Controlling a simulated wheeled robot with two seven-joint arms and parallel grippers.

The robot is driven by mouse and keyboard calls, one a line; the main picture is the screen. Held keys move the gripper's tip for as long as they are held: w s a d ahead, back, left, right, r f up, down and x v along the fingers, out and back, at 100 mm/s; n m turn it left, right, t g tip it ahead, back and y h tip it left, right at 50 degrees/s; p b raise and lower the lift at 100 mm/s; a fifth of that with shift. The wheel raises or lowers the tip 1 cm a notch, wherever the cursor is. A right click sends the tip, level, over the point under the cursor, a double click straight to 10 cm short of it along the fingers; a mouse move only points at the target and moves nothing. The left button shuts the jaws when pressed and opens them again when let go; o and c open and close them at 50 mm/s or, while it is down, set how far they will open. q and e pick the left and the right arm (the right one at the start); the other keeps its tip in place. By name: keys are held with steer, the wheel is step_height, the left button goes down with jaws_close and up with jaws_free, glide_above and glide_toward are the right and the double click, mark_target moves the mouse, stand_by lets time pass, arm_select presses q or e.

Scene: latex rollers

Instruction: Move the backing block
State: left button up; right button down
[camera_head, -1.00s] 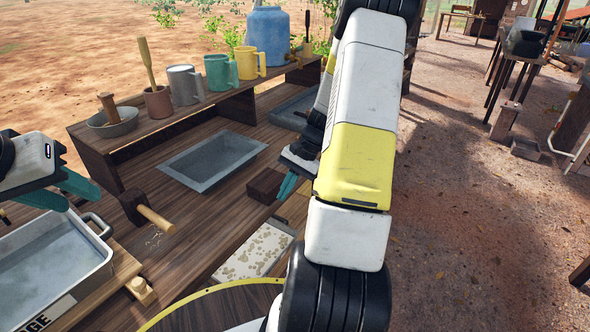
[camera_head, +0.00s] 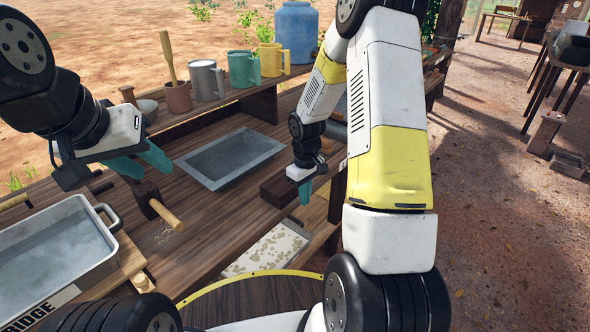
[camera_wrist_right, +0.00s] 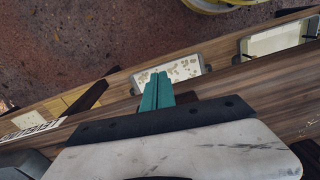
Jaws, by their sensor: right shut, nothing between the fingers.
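A dark brown block (camera_head: 277,190), which I take for the backing block, lies on the wooden bench beyond the speckled white slab. My right gripper (camera_head: 306,190) is just right of the block in the head view, pointing down. In the right wrist view its teal fingers (camera_wrist_right: 157,90) are together with nothing between them. Whether it touches the block I cannot tell. My left gripper (camera_head: 142,163) hangs over the bench at left, above the mallet, its teal fingers apart and empty.
A mallet (camera_head: 166,214) lies below my left gripper. A grey sunken tray (camera_head: 230,158) is mid-bench. A metal pan (camera_head: 55,250) stands front left, the speckled slab (camera_head: 268,250) front centre. Mugs (camera_head: 243,70) and a blue jug (camera_head: 296,35) stand on the back shelf.

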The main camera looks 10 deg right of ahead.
mark_target(291, 188)
steer(key=w+a, duration=0.1)
steer(key=w+f, duration=0.1)
steer(key=shift+w+a, duration=0.6)
steer(key=shift+w, duration=0.1)
steer(key=shift+w+a, duration=0.3)
steer(key=shift+w, duration=0.2)
steer(key=shift+w+a, duration=0.3)
steer(key=shift+w, duration=0.2)
